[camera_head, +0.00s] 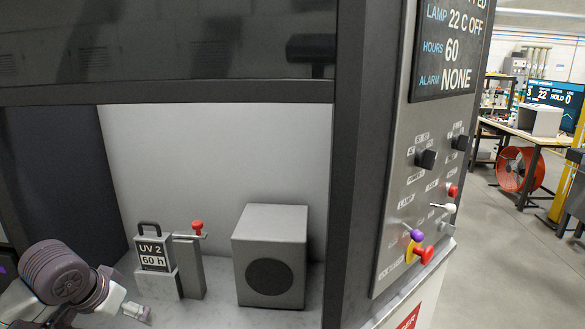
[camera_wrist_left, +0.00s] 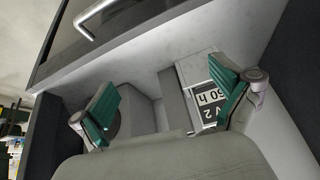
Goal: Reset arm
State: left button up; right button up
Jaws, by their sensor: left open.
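My left arm comes in at the lower left of the head view, and its gripper (camera_head: 136,311) is low inside the machine's open bay, left of and in front of the UV 2 unit (camera_head: 154,253). In the left wrist view my left gripper (camera_wrist_left: 170,108) has its two green-padded fingers spread wide with nothing held between them. The UV 2 60 h label (camera_wrist_left: 206,104) shows beside the right finger; I cannot tell whether they touch. My right gripper is in neither view.
A grey post with a red knob (camera_head: 197,226) and a grey box with a round dark face (camera_head: 272,258) stand in the bay. A control panel (camera_head: 420,170) with knobs and levers is to the right. A metal handle (camera_wrist_left: 92,18) shows in the wrist view. Open floor lies far right.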

pick_arm(q)
jog(key=s+d+f+m+g, duration=0.1)
jog(key=s+d+f, duration=0.45)
jog(key=f, duration=0.25)
jog(key=s+d+f, duration=0.5)
jog(key=s+f, duration=0.2)
jog(key=f, duration=0.1)
jog(key=s+d+f+n+g, duration=0.1)
jog(key=s+f, duration=0.1)
jog(key=s, duration=0.5)
jog(key=s+f+n, duration=0.1)
jog(key=s+f, duration=0.2)
jog(key=s, duration=0.5)
notch_tip(320, 180, down, 32)
jog(key=s+g+b, duration=0.1)
jog(key=g+b, duration=0.1)
jog(key=b, duration=0.4)
jog(key=s+a+f+b, duration=0.1)
jog(key=s+f+b, duration=0.1)
jog(key=s+f, duration=0.6)
jog(key=s+a+f+b, duration=0.1)
jog(key=s+f+b, duration=0.2)
jog(key=s+f, duration=0.5)
notch_tip(320, 180, down, 5)
jog(key=shift+s+a+f+m+g+y, duration=0.15)
jog(key=shift+s+a+m+g+y, duration=0.25)
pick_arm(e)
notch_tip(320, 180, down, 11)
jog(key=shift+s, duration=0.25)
